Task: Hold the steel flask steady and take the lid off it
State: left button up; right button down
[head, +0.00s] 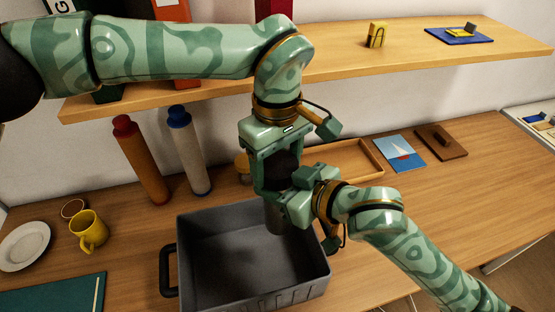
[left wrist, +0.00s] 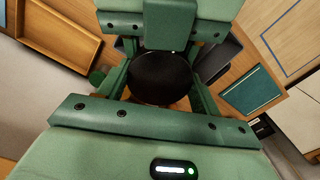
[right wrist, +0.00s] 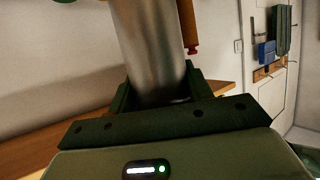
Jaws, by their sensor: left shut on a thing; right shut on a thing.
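The steel flask (right wrist: 150,50) stands between the fingers of my right gripper (right wrist: 158,95), which is shut on its body. In the head view the lower part of the flask (head: 276,218) shows below that gripper, over the grey crate's right rear. My left gripper (head: 279,172) comes from above and is shut on the dark round lid (head: 284,162). The lid also fills the space between the fingers in the left wrist view (left wrist: 160,78). My grippers hide the joint between lid and flask, so I cannot tell whether they touch.
A grey crate (head: 188,225) stands below. A yellow mug (head: 88,230) and white plate (head: 24,247) are left. A red bottle (head: 140,160) and a blue-capped bottle (head: 190,150) stand behind. A wooden tray (head: 374,160) lies right of my grippers. A shelf (head: 340,67) runs above.

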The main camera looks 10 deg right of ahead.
pick_arm(q)
jog(key=n, duration=0.3)
jog(key=o, duration=1.1)
jog(key=shift+r, duration=0.1)
